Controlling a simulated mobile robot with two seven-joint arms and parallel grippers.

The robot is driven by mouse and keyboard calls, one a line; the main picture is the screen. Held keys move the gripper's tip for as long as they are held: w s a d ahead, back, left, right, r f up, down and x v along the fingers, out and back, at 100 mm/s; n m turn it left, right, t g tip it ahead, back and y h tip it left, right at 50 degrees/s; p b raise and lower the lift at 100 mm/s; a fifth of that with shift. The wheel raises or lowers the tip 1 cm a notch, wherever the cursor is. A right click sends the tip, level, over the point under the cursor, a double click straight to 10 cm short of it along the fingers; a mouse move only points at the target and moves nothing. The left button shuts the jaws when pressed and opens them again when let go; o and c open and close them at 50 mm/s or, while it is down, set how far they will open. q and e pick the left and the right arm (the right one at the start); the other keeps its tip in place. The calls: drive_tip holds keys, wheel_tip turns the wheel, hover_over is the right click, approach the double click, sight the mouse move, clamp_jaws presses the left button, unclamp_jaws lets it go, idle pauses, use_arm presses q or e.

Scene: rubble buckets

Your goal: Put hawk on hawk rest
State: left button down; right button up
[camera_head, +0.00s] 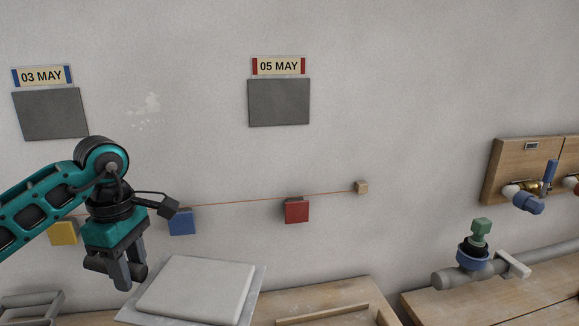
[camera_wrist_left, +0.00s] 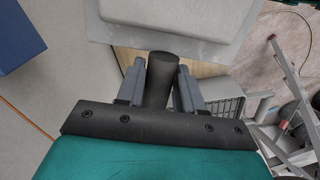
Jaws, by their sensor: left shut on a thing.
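My left gripper (camera_head: 128,275) points down at the lower left of the head view. In the left wrist view my left gripper (camera_wrist_left: 160,90) is shut on the dark round handle (camera_wrist_left: 161,75) of the hawk. The hawk's pale grey plate (camera_head: 131,316) bears a thick off-white slab (camera_head: 198,290) and lies just right of the fingers in the head view. The plate also shows at the top of the left wrist view (camera_wrist_left: 232,48). I cannot tell for sure which thing is the hawk rest. My right gripper is not in view.
A grey frame (camera_head: 58,303) stands at the lower left. A wooden bench (camera_head: 350,290) lies right of the hawk, and another with a grey pipe (camera_head: 450,278) is at right. Coloured blocks hang along a string on the wall, including a red one (camera_head: 297,210).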

sight(168, 314)
use_arm(q)
drive_tip(key=s+d+f+m, duration=0.1)
drive_tip(key=d+m, duration=0.1)
drive_tip(key=m, duration=0.3)
drive_tip(key=s+d+f+m, duration=0.2)
drive_tip(key=d+m, duration=0.1)
drive_tip(key=m, duration=0.1)
drive_tip(key=s+d+f+m, duration=0.2)
drive_tip(key=d+m, duration=0.1)
drive_tip(key=m, duration=0.2)
drive_tip(key=shift+s+m, duration=0.1)
drive_tip(key=shift+m, duration=0.2)
drive_tip(key=shift+s+d+f+m, duration=0.2)
drive_tip(key=shift+s+d+m, duration=0.1)
drive_tip(key=shift+m, duration=0.25)
drive_tip(key=shift+s+d+f+m, duration=0.15)
drive_tip(key=shift+s+f+m, duration=0.1)
drive_tip(key=shift+m, duration=0.3)
